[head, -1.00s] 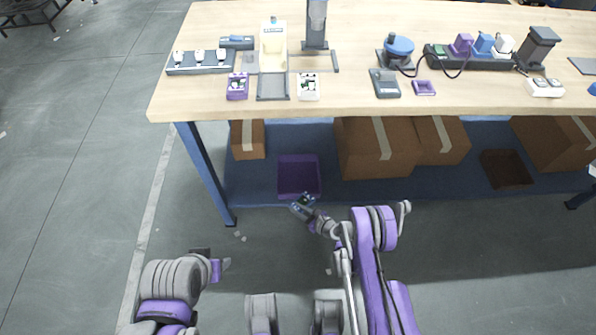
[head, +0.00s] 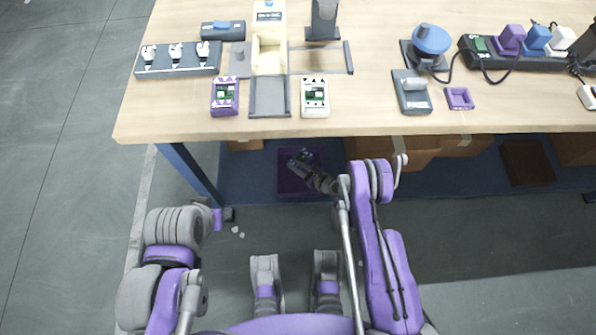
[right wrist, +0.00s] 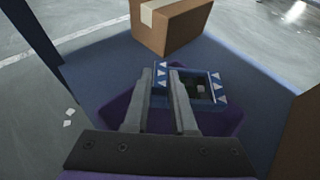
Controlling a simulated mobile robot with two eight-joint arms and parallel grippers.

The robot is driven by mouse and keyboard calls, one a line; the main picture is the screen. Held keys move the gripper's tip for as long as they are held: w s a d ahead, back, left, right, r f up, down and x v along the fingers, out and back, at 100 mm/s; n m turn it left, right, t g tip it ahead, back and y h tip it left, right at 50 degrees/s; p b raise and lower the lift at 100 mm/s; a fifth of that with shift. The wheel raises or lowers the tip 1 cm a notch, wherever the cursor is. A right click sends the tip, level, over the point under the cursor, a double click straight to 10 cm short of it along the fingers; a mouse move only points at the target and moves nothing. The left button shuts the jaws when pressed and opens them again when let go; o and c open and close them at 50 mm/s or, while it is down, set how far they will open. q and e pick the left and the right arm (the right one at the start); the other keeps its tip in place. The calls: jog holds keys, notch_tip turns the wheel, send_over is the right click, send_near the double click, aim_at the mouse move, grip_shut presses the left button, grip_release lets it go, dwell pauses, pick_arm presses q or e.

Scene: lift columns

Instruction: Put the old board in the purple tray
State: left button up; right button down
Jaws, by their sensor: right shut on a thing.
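The old board (head: 300,159) is a small dark blue frame with white arrow marks. It also shows in the right wrist view (right wrist: 217,92).
The wooden table (head: 370,118) overhangs the shelf, above my right arm. A table leg (head: 188,172) stands left of the tray. Cardboard boxes (right wrist: 172,25) stand on the shelf. On the table are a purple fixture (head: 225,95) and a white fixture (head: 315,96).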

notch_tip(320, 180, down, 9)
jog(key=b, duration=0.6)
pick_arm(q)
notch_tip(320, 180, down, 8)
jog(key=shift+w, duration=0.4)
jog(key=shift+f+b, duration=0.5)
jog(key=shift+b, duration=0.1)
pick_arm(e)
jog(key=shift+f, duration=0.5)
pick_arm(q)
jog(key=shift+s, duration=0.1)
